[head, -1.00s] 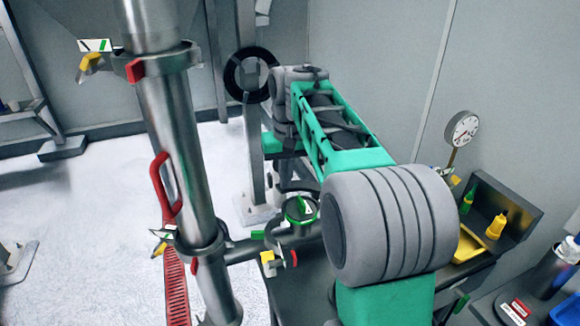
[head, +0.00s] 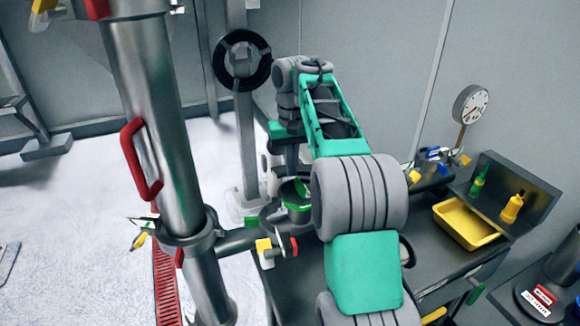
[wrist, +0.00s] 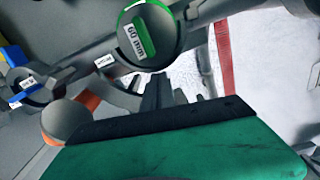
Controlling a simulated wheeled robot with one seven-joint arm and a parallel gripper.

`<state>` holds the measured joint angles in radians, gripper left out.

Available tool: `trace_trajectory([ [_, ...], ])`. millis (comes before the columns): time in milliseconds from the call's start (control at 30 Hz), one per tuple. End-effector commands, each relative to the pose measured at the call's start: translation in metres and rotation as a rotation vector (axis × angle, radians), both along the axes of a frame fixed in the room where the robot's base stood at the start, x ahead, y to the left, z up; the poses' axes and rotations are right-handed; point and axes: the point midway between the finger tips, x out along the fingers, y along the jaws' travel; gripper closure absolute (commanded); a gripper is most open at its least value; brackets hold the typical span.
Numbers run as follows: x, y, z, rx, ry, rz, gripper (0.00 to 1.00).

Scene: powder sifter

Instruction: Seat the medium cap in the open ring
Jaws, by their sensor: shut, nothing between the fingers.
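A round green-rimmed piece with a "60 mm" label (wrist: 146,34) sits in a dark round port at the top of the wrist view. It also shows in the head view (head: 295,193), on the pipe branch left of the bench. I cannot tell surely whether it is the medium cap. My gripper's dark fingers (wrist: 158,92) are shut and empty, just below this piece in the wrist view. I cannot make out an open ring for certain.
A blue-marked round fitting (wrist: 30,86) lies at left in the wrist view. On the dark bench are a yellow tray (head: 466,224), a yellow bottle (head: 511,207) and a gauge (head: 470,104). A steel column (head: 165,130) with red handles stands left of my arm.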

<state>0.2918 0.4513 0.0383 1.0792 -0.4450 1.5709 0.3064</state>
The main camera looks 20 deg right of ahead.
Motion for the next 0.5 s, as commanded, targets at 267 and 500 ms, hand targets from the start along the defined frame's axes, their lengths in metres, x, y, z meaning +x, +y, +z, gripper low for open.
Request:
trace_trajectory([
  [267,-0.020,0.004,0.000,0.000,0.003,0.000,1.00],
  [500,-0.020,0.004,0.001,0.000,0.002,0.000,1.00],
])
